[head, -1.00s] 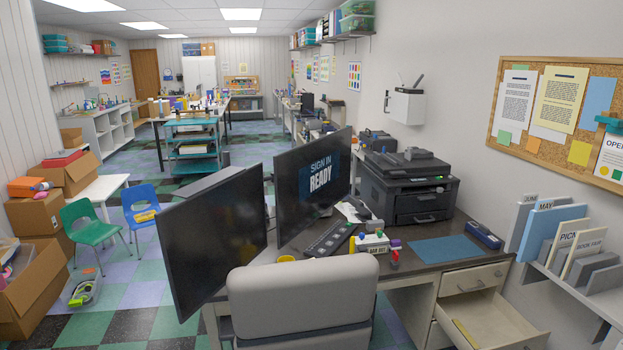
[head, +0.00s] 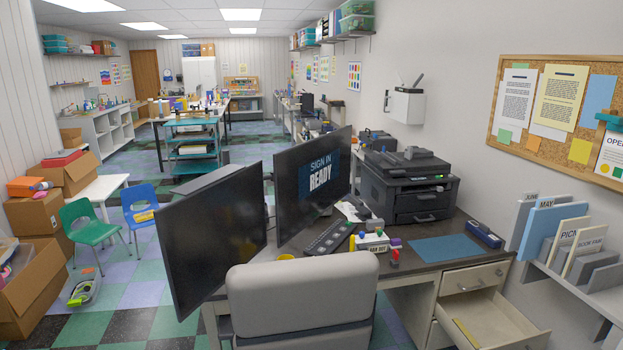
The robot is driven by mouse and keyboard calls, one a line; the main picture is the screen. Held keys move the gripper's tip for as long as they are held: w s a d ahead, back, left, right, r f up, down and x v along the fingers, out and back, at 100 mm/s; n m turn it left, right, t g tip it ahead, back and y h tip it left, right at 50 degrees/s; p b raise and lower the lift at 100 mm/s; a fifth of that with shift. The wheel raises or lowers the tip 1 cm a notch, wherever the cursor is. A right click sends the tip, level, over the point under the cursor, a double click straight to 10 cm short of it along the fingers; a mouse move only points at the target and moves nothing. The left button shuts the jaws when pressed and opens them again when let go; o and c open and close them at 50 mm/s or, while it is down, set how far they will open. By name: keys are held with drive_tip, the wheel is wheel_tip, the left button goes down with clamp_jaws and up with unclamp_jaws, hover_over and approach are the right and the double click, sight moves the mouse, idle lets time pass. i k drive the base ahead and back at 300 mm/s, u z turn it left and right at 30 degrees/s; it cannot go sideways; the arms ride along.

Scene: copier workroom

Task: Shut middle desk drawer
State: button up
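The middle desk drawer (head: 492,318) stands pulled out from the right pedestal of the desk (head: 433,264), below a closed top drawer (head: 474,279) with a handle. I see into its pale interior, where a flat yellow item (head: 466,332) lies at the left. The drawer's lower front is cut off by the bottom edge of the picture. My gripper is not in view.
A grey office chair (head: 300,293) stands in front of the desk, left of the open drawer. A file rack (head: 575,262) on a ledge stands to the right. Two monitors and a black printer (head: 408,187) are on the desk.

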sight(473, 322)
drive_tip(key=z, duration=1)
drive_tip(key=i, duration=0.9)
drive_tip(key=z, duration=0.2)
